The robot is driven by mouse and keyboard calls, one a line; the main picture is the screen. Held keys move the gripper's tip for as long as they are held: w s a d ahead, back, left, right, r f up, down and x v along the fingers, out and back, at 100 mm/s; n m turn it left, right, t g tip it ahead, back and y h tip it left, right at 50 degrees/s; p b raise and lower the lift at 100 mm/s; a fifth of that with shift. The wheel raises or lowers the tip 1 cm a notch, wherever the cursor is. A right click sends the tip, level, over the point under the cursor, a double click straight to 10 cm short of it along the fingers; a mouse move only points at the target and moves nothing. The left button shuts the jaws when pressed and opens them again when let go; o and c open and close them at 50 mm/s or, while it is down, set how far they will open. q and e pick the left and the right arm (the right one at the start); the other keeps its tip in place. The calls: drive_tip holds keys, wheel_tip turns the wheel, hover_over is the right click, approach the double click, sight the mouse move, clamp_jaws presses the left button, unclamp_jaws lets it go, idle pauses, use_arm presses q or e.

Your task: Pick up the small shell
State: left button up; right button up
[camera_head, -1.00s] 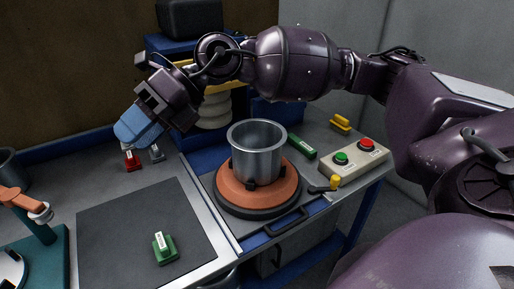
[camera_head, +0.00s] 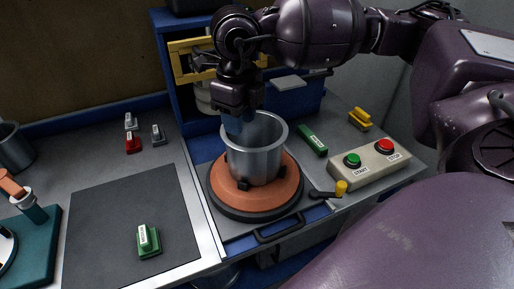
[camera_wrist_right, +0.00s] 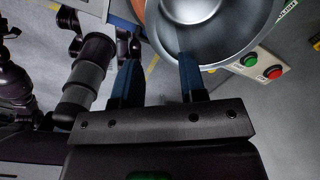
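A grey metal shell (camera_head: 262,150), open at the top, stands upright on the orange-topped round base (camera_head: 225,187). No other shell is clearly visible for comparing size. My right gripper (camera_head: 237,124) points down at the shell's left rim. In the right wrist view the blue fingers (camera_wrist_right: 157,65) are spread apart. One finger overlaps the opening of the shell (camera_wrist_right: 230,52), and the other is outside the rim. I cannot tell whether either finger touches the wall. My left gripper is not in view.
A control box (camera_head: 370,165) with green and red buttons stands right of the base. A green block (camera_head: 312,140) lies behind it. A dark cup (camera_head: 14,148) stands at far left. A green-based block (camera_head: 148,240) sits on the otherwise clear dark mat (camera_head: 105,225).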

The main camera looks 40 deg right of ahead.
sight(242, 157)
drive_tip(key=shift+s+a+f, duration=0.2)
drive_tip(key=shift+a+f, duration=0.05)
drive_tip(key=shift+f, duration=0.15)
drive_tip(key=f, duration=0.3)
drive_tip(key=shift+w+d+f, duration=0.1)
drive_tip(key=shift+d+f, duration=0.15)
drive_tip(key=shift+f+p, duration=0.45)
drive_tip(key=shift+f, duration=2.8)
clamp_jaws()
